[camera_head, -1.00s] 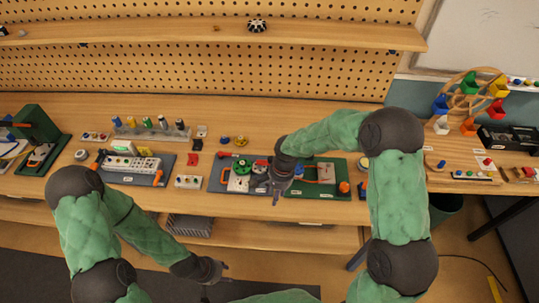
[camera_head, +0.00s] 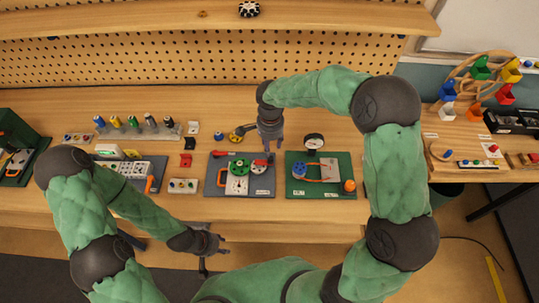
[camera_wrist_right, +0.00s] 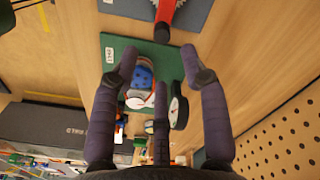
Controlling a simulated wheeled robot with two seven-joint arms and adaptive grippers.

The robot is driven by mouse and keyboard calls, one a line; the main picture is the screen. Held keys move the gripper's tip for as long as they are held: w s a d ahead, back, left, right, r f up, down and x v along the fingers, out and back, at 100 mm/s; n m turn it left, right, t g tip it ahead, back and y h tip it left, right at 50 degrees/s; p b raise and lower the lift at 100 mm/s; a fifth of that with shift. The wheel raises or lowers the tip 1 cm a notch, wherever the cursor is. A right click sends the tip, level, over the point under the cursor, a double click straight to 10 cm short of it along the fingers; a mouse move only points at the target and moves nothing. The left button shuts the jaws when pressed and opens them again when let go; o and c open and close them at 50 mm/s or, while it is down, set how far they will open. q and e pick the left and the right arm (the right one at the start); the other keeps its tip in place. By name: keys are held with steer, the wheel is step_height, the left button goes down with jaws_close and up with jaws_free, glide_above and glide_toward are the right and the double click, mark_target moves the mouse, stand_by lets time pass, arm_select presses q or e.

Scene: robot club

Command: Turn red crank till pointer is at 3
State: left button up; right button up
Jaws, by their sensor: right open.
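A grey board (camera_head: 212,188) on the bench carries a green gear (camera_head: 240,167), a pale gear and a white dial plate (camera_head: 237,187). The dial's numbers and pointer are too small to read. In the right wrist view the red crank (camera_wrist_right: 165,10) shows at the top with a dark knob (camera_wrist_right: 162,33) on its end. My right gripper (camera_head: 268,148) is open and empty, over the back right of the grey board; in its wrist view the knob lies ahead, between the fingertips' lines (camera_wrist_right: 160,62). My left gripper (camera_head: 221,243) is low, in front of the bench, its fingers apart and empty.
A white switch block (camera_head: 183,186) and a power strip stand to the left. A yellow part (camera_head: 236,137) lies behind the grey board.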

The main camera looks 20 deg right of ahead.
mark_target(270, 158)
step_height(270, 158, down, 8)
steer(key=shift+w+f, duration=0.1)
steer(key=shift+w, duration=0.05)
stand_by(0.3)
jaws_close()
